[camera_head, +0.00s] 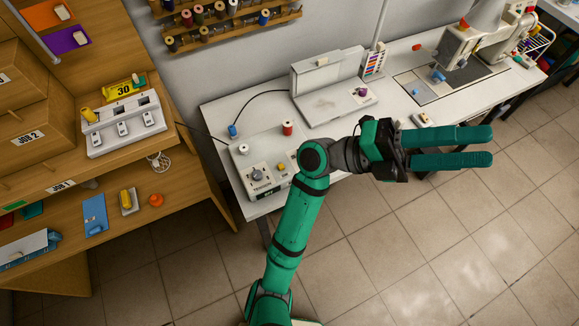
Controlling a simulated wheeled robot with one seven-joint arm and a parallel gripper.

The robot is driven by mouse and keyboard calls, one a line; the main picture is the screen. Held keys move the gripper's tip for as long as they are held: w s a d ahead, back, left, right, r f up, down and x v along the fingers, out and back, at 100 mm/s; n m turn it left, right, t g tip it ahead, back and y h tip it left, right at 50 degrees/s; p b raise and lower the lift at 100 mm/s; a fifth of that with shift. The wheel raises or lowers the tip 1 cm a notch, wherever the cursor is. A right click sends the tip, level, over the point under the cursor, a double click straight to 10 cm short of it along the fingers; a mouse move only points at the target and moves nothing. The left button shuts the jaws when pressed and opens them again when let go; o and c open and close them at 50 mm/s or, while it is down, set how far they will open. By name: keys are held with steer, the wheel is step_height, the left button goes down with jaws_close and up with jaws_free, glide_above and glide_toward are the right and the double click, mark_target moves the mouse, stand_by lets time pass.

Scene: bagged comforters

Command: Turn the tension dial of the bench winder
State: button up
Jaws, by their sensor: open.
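The bench winder (242,163) is a pale box at the left end of the white table. A small grey dial (255,174) is on its front panel, just above dark lettering that seems to read "TENSION". A second small knob (281,167) sits to its right. My gripper (488,146) is to the right of the winder, well apart from it, with its two long green fingers pointing right. The fingers are apart with nothing between them. My arm passes just right of the winder and hides part of its right side.
A red spool (287,128) and a blue one (233,131) stand near the winder's back. A pale open case (328,100) is behind my arm. A sewing machine (475,50) stands at right. A wooden workbench (180,183) borders the left. The tiled floor (440,240) in front is clear.

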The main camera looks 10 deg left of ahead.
step_height(320, 180, down, 4)
steer(key=w+d+y, duration=0.1)
steer(key=y, duration=0.3)
steer(key=n+t+y, duration=0.4)
steer(key=n+y, duration=0.3)
steer(key=y, duration=1.3)
glide_above(257, 174)
step_height(257, 174, down, 22)
step_height(257, 174, down, 11)
steer(key=shift+r, duration=0.1)
steer(key=shift+c, duration=0.7)
jaws_close()
